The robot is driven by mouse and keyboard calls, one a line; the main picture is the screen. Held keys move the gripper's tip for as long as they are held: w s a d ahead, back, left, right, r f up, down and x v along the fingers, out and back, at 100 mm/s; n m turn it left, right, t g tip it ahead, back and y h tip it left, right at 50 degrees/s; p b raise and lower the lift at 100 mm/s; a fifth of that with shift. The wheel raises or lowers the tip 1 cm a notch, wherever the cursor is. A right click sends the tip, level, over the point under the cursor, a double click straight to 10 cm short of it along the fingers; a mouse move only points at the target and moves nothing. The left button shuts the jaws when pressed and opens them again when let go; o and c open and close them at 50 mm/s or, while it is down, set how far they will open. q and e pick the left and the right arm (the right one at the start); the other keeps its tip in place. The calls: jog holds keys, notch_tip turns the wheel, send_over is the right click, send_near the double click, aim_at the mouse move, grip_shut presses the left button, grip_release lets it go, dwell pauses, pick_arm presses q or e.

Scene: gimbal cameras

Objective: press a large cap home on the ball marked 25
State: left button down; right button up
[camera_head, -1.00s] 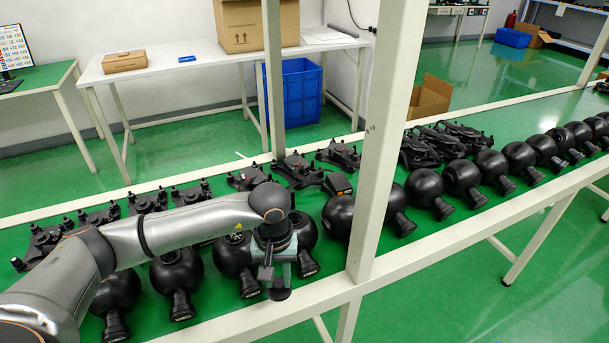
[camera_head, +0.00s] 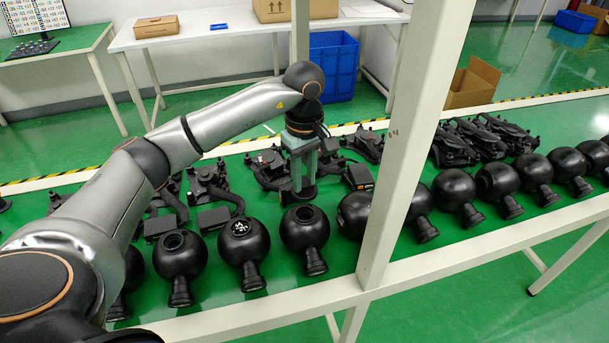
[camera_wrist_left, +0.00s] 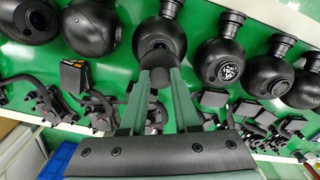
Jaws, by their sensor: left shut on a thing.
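My left gripper (camera_head: 298,182) points down over the row of black balls, its fingers shut on a dark round cap (camera_head: 298,195). The cap also shows between the fingertips in the left wrist view (camera_wrist_left: 158,78). Just below and in front of it is a black ball (camera_head: 304,228) with a dark opening on top and its neck toward the front edge. The cap looks apart from this ball. The neighbouring ball on the left (camera_head: 243,240) has a white-marked top, also seen in the wrist view (camera_wrist_left: 226,62). I cannot read a 25 on any ball. My right gripper is out of view.
More black balls (camera_head: 180,256) line the green bench on both sides. Black bracket assemblies (camera_head: 210,182) lie behind them. A white upright post (camera_head: 398,150) stands right of my gripper. A white rail (camera_head: 450,255) runs along the front edge.

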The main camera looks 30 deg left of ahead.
aim_at(304, 182)
pick_arm(q)
jog(key=shift+f+b, duration=2.15)
jog(key=shift+f, duration=0.8)
jog(key=shift+f+b, duration=0.75)
jog(key=shift+f, duration=0.05)
jog(key=c, duration=0.6)
grip_release()
jog(key=shift+o, duration=0.2)
jog(key=shift+r, duration=0.15)
notch_tip(304, 182, up, 12)
jog(key=shift+r, duration=0.15)
